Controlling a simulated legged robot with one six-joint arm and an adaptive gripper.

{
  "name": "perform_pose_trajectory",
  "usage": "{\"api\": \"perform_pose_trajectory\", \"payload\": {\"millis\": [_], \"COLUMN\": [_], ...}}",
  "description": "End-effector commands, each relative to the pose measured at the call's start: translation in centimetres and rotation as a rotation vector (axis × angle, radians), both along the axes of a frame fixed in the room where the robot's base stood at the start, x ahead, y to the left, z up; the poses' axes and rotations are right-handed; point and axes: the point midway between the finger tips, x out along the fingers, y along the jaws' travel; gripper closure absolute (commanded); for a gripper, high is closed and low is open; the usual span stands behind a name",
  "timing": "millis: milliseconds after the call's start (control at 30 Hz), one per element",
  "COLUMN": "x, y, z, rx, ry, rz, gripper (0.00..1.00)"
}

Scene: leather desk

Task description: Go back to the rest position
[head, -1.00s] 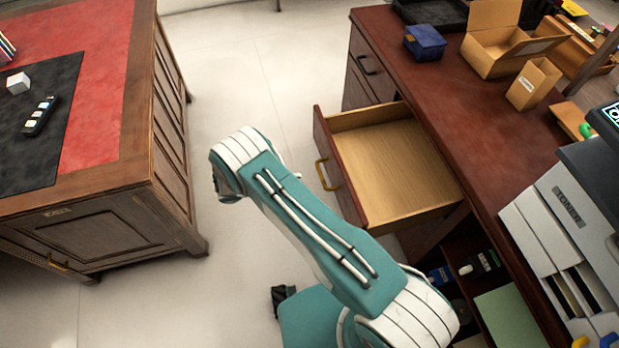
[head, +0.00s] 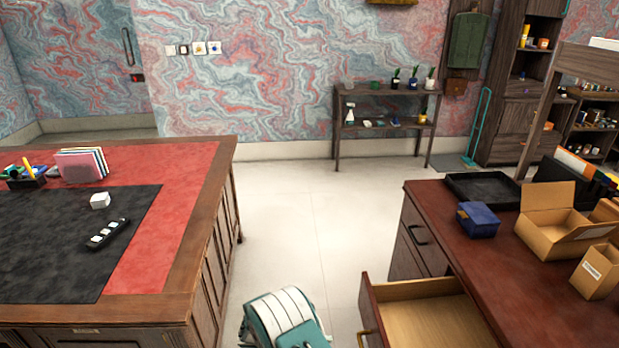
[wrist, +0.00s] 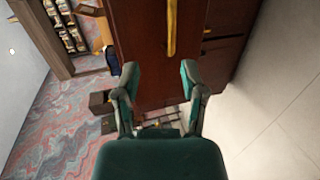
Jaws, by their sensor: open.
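My gripper (wrist: 159,76) shows in the wrist view with its two teal fingers spread and nothing between them. Beyond the fingertips is a dark red wooden front with a long brass handle (wrist: 172,28); the handle is apart from the fingers. In the head view only a white and teal part of my arm shows at the bottom edge, and the gripper is out of sight. An open drawer (head: 425,312) sticks out of the right-hand desk (head: 530,305) and looks empty; its near part is cut off by the frame.
A desk with a red and black leather top (head: 170,235) stands at left, holding a white cube (head: 100,201) and a black remote-like strip (head: 108,233). A blue box (head: 478,220) and an open cardboard box (head: 555,235) sit on the right desk. Light floor (head: 310,215) is clear between the desks.

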Motion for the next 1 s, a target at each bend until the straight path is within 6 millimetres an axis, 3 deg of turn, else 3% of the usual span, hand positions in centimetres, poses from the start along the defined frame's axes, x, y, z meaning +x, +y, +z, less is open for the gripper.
{"api": "perform_pose_trajectory", "payload": {"millis": [100,467,767,1000], "x": [0.8,0.1,-2.8,-6.3], "y": [-0.8,-3.7,-6.4,-8.3], "z": [4.4,15.7,24.0,29.6], "rx": [0.089,0.37,0.612,0.796], "ry": [0.017,0.066,0.057,0.018], "rz": [-0.052,-0.148,-0.166,-0.14], "gripper": [0.46,0.46,0.46,0.46]}}
